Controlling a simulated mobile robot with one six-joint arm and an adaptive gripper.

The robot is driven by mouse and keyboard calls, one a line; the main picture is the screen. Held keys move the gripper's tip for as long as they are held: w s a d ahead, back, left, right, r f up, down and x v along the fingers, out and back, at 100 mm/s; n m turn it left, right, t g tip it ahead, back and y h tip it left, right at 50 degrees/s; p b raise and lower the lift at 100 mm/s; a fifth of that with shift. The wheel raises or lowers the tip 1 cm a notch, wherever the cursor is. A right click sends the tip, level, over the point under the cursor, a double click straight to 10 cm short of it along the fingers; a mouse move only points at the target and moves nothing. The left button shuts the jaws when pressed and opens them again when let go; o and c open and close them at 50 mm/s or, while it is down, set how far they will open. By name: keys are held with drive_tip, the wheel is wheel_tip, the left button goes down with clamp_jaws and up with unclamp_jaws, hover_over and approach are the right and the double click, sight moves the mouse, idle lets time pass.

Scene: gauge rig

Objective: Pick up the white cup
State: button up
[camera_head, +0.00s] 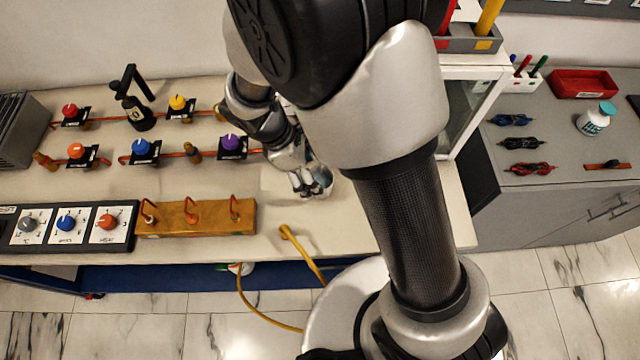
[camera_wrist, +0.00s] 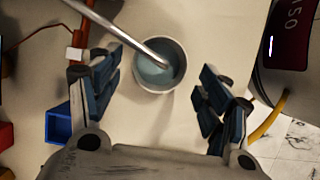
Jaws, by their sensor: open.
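The white cup (camera_wrist: 160,91) is upright on the pale bench in the wrist view, seen from above, with a bluish inside. A grey metal rod (camera_wrist: 115,32) crosses over its opening from the upper left; I cannot tell whether it touches the cup. My gripper (camera_wrist: 160,74) is open, with its dark blue finger pads on either side of the cup and apart from it. In the head view my gripper (camera_head: 314,184) is low over the bench, and I cannot make out the cup there.
A yellow hose (camera_wrist: 268,118) is near the bench edge at right. A blue box (camera_wrist: 58,126) is at lower left. In the head view, a wooden block with hooks (camera_head: 180,222) lies left of my gripper.

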sight(320, 179)
drive_tip(key=b+x, duration=0.1)
drive_tip(key=x, duration=0.3)
drive_tip(key=shift+d+f+b, duration=0.1)
drive_tip(key=shift+d+b, duration=0.05)
drive_tip(key=shift+b, duration=0.25)
